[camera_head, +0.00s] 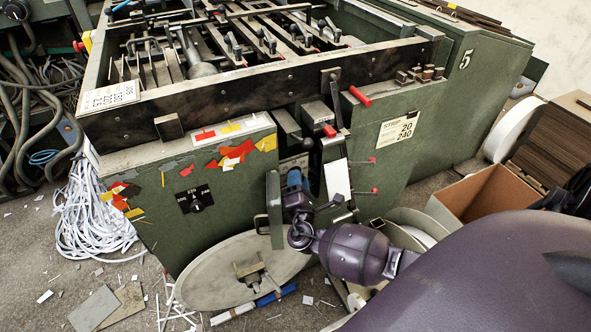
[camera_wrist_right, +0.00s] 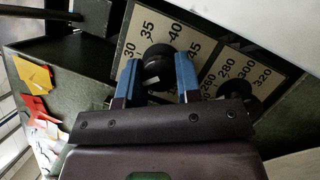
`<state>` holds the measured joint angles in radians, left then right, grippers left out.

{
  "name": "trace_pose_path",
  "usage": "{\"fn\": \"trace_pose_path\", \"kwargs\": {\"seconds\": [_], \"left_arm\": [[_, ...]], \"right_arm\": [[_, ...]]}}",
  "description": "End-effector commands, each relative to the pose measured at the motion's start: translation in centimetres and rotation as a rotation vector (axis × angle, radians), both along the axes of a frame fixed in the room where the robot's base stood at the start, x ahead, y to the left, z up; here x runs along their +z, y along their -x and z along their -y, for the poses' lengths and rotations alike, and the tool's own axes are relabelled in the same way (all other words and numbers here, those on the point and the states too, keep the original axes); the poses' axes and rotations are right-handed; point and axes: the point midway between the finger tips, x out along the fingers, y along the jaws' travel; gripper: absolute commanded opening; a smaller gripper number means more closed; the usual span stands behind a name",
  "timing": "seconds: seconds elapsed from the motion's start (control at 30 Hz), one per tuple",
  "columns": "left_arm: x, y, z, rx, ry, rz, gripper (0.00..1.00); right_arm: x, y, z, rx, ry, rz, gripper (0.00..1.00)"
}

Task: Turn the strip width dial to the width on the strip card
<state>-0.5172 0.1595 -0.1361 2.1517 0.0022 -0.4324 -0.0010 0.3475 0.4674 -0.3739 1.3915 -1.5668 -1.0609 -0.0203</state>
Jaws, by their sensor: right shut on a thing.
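The strip card (camera_head: 397,130) is a pale plate on the green machine's front, reading "STRIP", "20" and "240". In the right wrist view, a round black dial knob (camera_wrist_right: 158,68) sits on a pale scale plate with 30, 35, 40 and 45 readable around it. My right gripper (camera_wrist_right: 158,82) is shut on this knob, one blue finger on each side. The knob's pointer is too dark to read. In the head view my right gripper (camera_head: 294,181) is at the recess in the machine's front, and the knob is hidden there. My left gripper is not in view.
A second black knob (camera_wrist_right: 222,84) with 260 to 320 around it is close to the right finger. Red-tipped levers (camera_head: 361,96) and a white sheet (camera_head: 336,178) are by the recess. A large grey disc (camera_head: 205,275) and an open cardboard box (camera_head: 487,192) stand below.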

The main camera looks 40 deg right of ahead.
Motion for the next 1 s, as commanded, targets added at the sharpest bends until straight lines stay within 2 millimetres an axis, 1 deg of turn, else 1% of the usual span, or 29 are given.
{"fn": "trace_pose_path", "kwargs": {"seconds": [0.03, 0.4, 0.6, 0.8, 1.0], "left_arm": [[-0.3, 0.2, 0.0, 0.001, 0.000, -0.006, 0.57], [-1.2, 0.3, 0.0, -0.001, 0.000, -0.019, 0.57], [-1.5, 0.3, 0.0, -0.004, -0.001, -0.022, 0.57], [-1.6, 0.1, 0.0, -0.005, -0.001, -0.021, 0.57], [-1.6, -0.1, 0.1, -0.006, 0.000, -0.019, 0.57]], "right_arm": [[-0.4, 0.1, 0.1, 0.000, 0.044, -0.016, 0.08], [-0.5, 0.1, 0.1, 0.002, 0.379, -0.095, 0.08], [-0.4, 0.1, 0.2, 0.002, 0.533, -0.132, 0.08], [-0.4, 0.1, 0.2, 0.003, 0.644, -0.158, 0.08], [-0.3, 0.1, 0.2, 0.002, 0.708, -0.172, 0.08]]}}
